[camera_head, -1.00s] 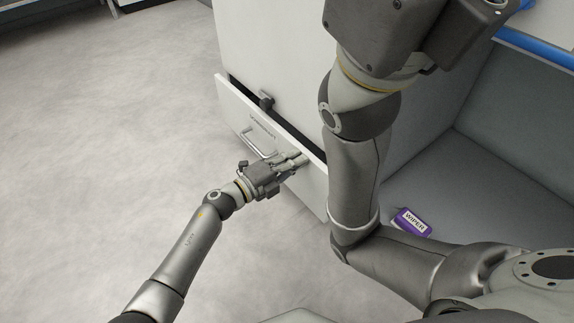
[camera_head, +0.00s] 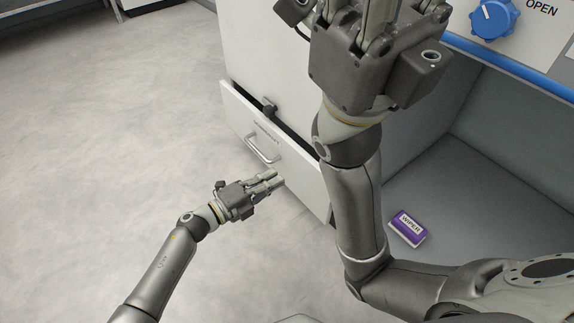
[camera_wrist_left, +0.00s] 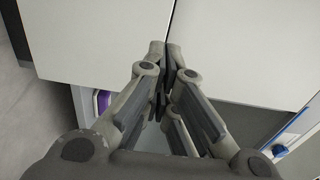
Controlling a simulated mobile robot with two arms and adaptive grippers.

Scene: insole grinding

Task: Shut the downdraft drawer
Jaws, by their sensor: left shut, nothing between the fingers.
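The downdraft drawer (camera_head: 285,160) is a white front with a bar handle (camera_head: 262,148), low on the pale cabinet. It stands slightly open, with a dark gap along its top edge. My left gripper (camera_head: 279,179) is shut and empty. Its fingertips are close in front of the drawer front, right of and below the handle; contact is not clear. In the left wrist view the shut fingers (camera_wrist_left: 166,48) point at a seam between two pale panels. My right gripper (camera_head: 358,12) is raised in front of the cabinet, its fingertips cut off by the top edge.
A purple wiper box (camera_head: 407,228) lies in the grey recess right of the cabinet. A blue rail (camera_head: 510,66) and a blue knob (camera_head: 494,18) are at the upper right. The floor (camera_head: 110,140) left of the drawer is clear.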

